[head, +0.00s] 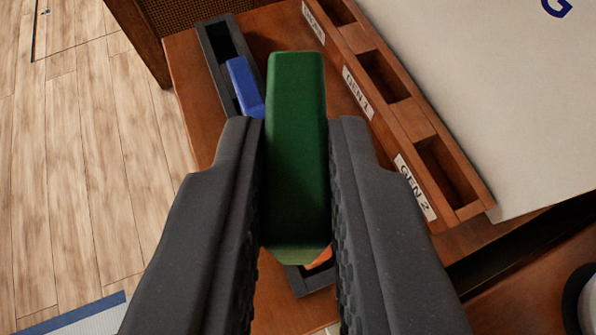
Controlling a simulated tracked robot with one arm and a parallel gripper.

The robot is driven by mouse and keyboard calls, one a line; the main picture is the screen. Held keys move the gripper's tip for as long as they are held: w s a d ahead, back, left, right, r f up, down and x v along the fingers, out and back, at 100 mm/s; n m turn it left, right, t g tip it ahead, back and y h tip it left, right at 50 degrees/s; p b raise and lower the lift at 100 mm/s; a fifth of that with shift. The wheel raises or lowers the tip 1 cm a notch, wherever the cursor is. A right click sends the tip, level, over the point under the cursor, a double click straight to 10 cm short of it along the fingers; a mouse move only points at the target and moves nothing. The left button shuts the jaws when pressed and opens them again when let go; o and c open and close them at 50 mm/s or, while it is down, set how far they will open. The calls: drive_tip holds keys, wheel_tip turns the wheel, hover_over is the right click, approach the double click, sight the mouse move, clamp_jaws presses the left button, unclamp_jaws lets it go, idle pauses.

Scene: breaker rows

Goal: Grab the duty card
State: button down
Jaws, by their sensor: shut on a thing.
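My gripper (296,160) is shut on a green block (297,140). The block is long, with a tapered near end, and is held between the two dark ridged fingers above a brown wooden surface. Nothing in view is plainly marked as a duty card, and I cannot tell if any of these things is it.
A dark narrow tray (214,62) lies under the block, with a blue block (243,86) in it and an orange piece (320,260) at its near end. A wooden rack (408,118) with open slots and labels, including GEN 1 (357,93) and GEN 2 (415,187), stands to the right. A white panel (480,90) is beyond it.

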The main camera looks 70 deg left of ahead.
drive_tip(key=shift+s+f+b, duration=0.1)
drive_tip(key=shift+s+b, duration=2.35)
drive_tip(key=shift+b, duration=0.95)
